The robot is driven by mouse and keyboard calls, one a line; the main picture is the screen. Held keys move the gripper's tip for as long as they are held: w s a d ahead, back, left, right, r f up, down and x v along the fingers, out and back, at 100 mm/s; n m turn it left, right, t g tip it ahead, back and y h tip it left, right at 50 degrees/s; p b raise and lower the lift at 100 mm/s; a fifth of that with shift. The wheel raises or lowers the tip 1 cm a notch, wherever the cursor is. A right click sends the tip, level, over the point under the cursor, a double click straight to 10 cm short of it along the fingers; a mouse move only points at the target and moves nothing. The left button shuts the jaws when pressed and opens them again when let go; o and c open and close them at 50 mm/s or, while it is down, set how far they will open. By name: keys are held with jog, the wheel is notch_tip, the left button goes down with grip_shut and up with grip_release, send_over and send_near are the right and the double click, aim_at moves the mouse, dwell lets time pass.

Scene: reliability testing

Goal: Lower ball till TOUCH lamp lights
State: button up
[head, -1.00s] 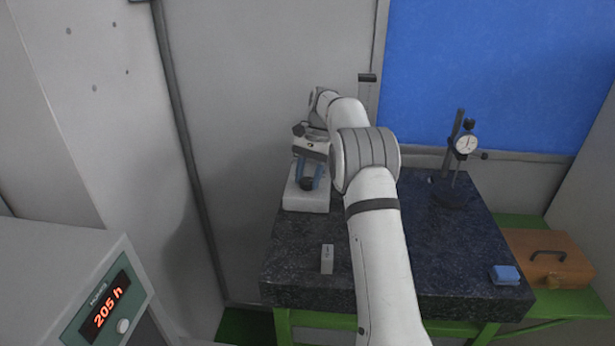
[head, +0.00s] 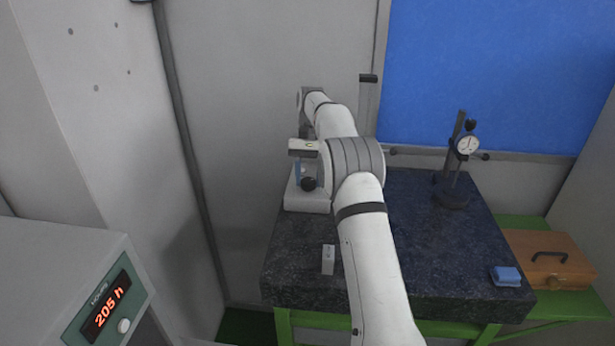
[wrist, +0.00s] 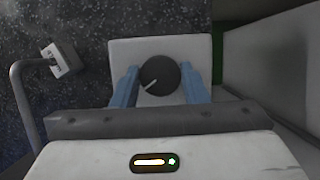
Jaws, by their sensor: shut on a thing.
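A black round knob with a white pointer line (wrist: 159,76) stands on a white block (wrist: 120,50). The pointer line slants down and left in the wrist view. I cannot make out a ball or a lit TOUCH lamp; my arm covers part of the block.
A small pale block (head: 328,259) stands near the dark stone table's (head: 420,270) front left. A dial gauge stand (head: 455,170), a blue block (head: 506,276) and a wooden case (head: 548,262) are on the right. A grey box reading 205 h (head: 70,275) is at left. Wall panels stand close behind.

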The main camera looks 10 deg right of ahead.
jog(key=shift+w+r, duration=0.1)
jog(key=shift+r, duration=0.1)
jog(key=o, duration=1)
jog(key=shift+f, duration=0.15)
